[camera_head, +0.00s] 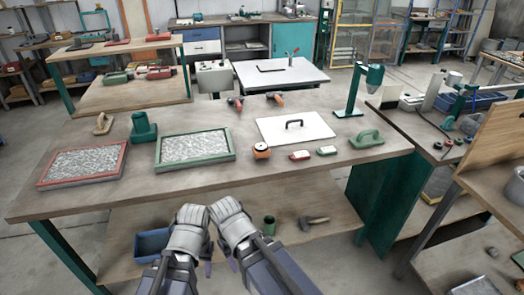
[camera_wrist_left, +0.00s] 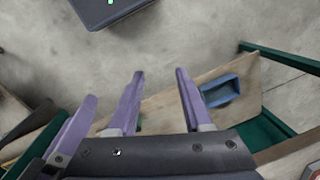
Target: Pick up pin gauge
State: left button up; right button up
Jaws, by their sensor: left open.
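I cannot tell for certain which item is the pin gauge. A small orange-and-white round item (camera_head: 261,150) and two small blocks, one red-and-white (camera_head: 300,156) and one green-and-white (camera_head: 327,151), lie near the workbench's (camera_head: 215,187) front edge. My left gripper (camera_head: 206,264) is low in front of the bench, apart from them. In the left wrist view its purple fingers (camera_wrist_left: 159,88) are spread with nothing between them. My right arm (camera_head: 240,235) is beside the left one; its fingertips are not clear.
A red-framed tray (camera_head: 68,183) and a green-framed tray (camera_head: 158,153) sit on the bench. The lower shelf holds a blue bin (camera_head: 150,246), a green cup (camera_head: 269,225) and a hammer (camera_head: 313,222).

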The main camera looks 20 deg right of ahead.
aim_at(266, 154)
jog(key=i+l+u, duration=0.2)
jog(key=l, duration=0.3)
jog(key=l+u, duration=0.15)
jog(key=l, duration=0.35)
jog(key=i+l+u, duration=0.2)
jog(key=l, duration=0.3)
jog(key=k, duration=0.05)
